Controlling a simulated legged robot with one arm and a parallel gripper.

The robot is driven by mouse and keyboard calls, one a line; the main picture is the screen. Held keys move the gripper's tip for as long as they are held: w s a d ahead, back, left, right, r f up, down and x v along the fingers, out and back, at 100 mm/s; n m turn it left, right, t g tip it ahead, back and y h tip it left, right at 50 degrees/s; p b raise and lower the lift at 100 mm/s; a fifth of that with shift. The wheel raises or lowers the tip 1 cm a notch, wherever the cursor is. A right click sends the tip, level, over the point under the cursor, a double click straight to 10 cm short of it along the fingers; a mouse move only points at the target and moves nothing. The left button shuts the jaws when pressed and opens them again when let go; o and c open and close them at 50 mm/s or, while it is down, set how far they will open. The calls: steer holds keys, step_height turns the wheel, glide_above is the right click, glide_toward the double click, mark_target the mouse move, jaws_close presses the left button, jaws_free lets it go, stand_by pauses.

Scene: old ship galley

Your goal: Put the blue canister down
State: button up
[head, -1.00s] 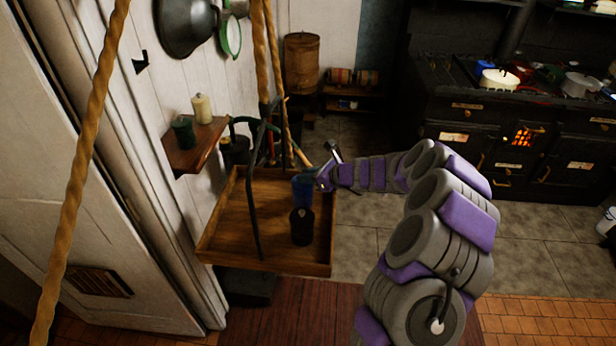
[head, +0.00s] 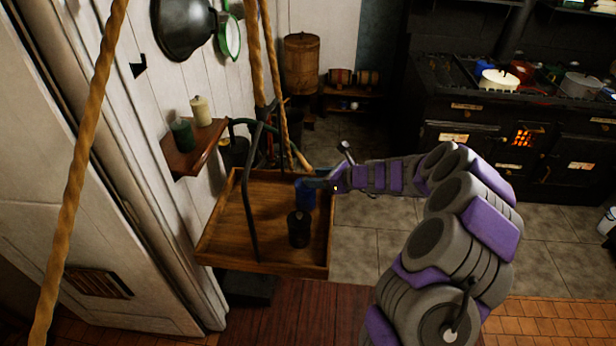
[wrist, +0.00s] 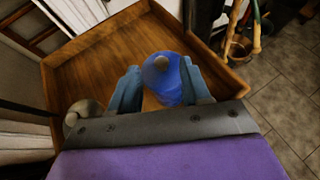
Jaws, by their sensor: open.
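The blue canister (head: 306,196) stands upright in the wooden tray (head: 232,222), near its right side. In the wrist view the canister (wrist: 166,84) shows a bright blue body with a pale round knob on top. My gripper (head: 308,184) is at the canister from the right in the head view. In the wrist view its two blue fingers (wrist: 160,88) are open, one on each side of the canister. The left finger stands apart from it; the right finger is close, and I cannot tell whether it touches.
A dark canister (head: 299,229) stands in front of the blue one; a pale knob (wrist: 84,108) shows left in the wrist view. A metal bar (head: 248,190) and ropes rise by the tray. A wall shelf (head: 196,150) holds two candles. The tray's left half is clear.

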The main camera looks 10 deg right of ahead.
steer(key=p+v, duration=0.1)
steer(key=v, duration=0.6)
steer(key=s+a+r+n+g, duration=0.45)
steer(key=s+a+n, duration=0.4)
steer(key=s, duration=0.25)
steer(key=s+a+r+n+g, duration=0.45)
steer(key=s+a+n, duration=0.4)
steer(key=s, duration=0.25)
steer(key=s+d+n+g+h, duration=0.1)
steer(key=s+d+n+h, duration=0.3)
steer(key=s, duration=0.8)
steer(key=s+d+n+h, duration=0.5)
steer(key=s+n, duration=0.1)
steer(key=s, duration=0.5)
steer(key=shift+s+f+g, duration=0.3)
steer(key=shift+s+g, duration=0.1)
steer(key=shift+d+f, duration=0.15)
steer(key=shift+d, duration=0.2)
